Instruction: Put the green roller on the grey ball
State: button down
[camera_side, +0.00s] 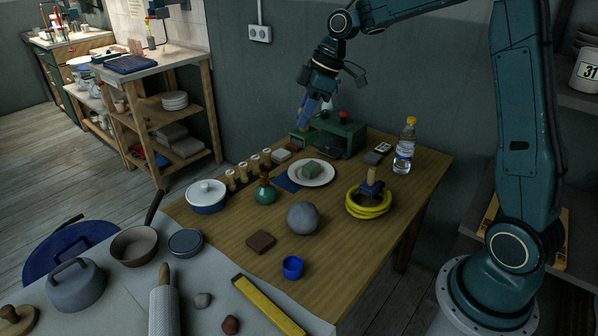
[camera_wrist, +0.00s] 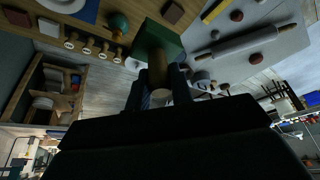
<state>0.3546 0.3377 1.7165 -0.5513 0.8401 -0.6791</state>
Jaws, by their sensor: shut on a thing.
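The green roller (camera_wrist: 157,40) shows as a dark green body with a tan handle in the wrist view. My gripper (camera_wrist: 160,90) is shut on the handle. In the side view my gripper (camera_side: 308,112) points down at the back of the table, with the roller's green body (camera_side: 301,137) just below it. Whether the roller clears the table is hard to tell. The grey ball (camera_side: 303,218) rests on the wooden table in front, nearer the camera, with nothing on top. My gripper is well behind and above it.
A green box (camera_side: 342,137) with a red knob stands right of my gripper. A teal vase (camera_side: 265,190), yellow ring (camera_side: 368,205), blue cup (camera_side: 292,267) and brown block (camera_side: 261,241) surround the ball. A bottle (camera_side: 405,147) stands right.

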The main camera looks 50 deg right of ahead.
notch_tip(320, 180, down, 19)
jog(key=shift+f, duration=0.2)
dwell(0.8)
jog(key=shift+f, duration=0.15)
jog(key=shift+f, duration=0.4)
jog(key=shift+s+f, duration=0.15)
jog(key=shift+f, duration=0.05)
jog(key=c, duration=1.3)
grip_release()
jog(key=shift+o, duration=0.3)
jog(key=shift+r, duration=0.2)
